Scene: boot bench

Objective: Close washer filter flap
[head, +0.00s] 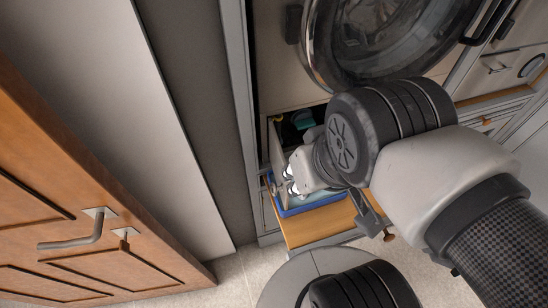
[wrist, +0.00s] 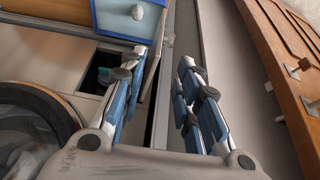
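The washer's filter opening (head: 300,122) shows in the head view as a dark recess low on the front, below the round door, with a teal part inside. It also shows in the wrist view (wrist: 102,72). The filter flap (head: 276,150) seems to be the narrow pale panel standing out at the opening's left side, so it looks open. My gripper (head: 289,181) is in front of and below the opening, beside this panel. In the wrist view its fingers (wrist: 164,66) are apart with nothing clearly held between them. Whether a finger touches the flap cannot be told.
A blue tray (head: 312,209) lies on a wooden pull-out shelf (head: 318,227) under my gripper. The round washer door (head: 385,45) is above my wrist. A grey side panel (head: 205,90) stands close on the left, and a wooden door with a metal handle (head: 75,238) is farther left.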

